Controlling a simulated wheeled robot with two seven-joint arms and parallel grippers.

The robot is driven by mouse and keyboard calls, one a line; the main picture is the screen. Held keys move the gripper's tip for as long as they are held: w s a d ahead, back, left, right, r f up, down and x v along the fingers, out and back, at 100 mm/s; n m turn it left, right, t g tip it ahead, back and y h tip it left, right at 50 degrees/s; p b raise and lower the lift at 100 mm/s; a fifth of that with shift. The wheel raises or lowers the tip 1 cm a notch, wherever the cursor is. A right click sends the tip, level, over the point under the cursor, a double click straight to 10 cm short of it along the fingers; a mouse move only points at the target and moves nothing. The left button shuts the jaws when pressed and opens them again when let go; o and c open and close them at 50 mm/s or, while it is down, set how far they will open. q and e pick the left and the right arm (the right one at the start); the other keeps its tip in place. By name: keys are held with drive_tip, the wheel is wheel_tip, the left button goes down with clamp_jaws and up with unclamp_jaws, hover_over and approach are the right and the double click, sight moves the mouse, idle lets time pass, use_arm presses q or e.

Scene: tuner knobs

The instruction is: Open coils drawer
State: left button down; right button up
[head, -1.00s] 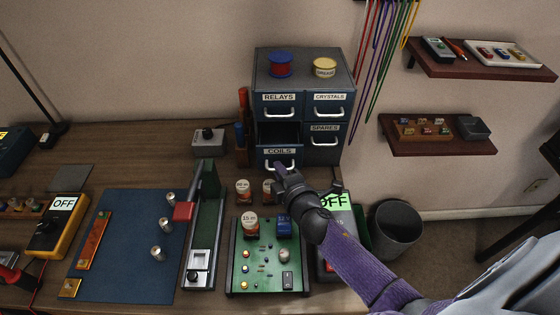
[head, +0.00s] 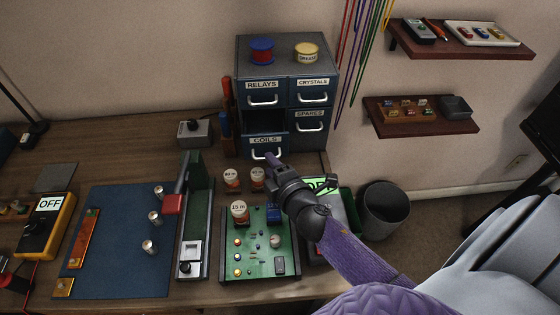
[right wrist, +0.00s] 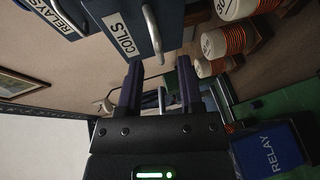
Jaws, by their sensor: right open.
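The blue-grey coils drawer (head: 280,142) is at the lower left of the small cabinet. It stands pulled out, its dark inside showing above the front. In the right wrist view its labelled front (right wrist: 112,12) and pale handle (right wrist: 152,32) are at the top. My right gripper (head: 271,159) is close in front of the drawer's handle and open. In the right wrist view its two dark fingers (right wrist: 159,82) are apart, with the coils handle beyond their tips. A pale bar shows between them; I cannot tell what it belongs to. My left gripper is not in view.
The relays drawer (head: 263,91), crystals drawer (head: 313,91) and spares drawer (head: 310,122) are shut. A blue mat (head: 120,235) is to the left.

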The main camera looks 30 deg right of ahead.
drive_tip(key=v, duration=0.7)
drive_tip(key=shift+s, duration=0.1)
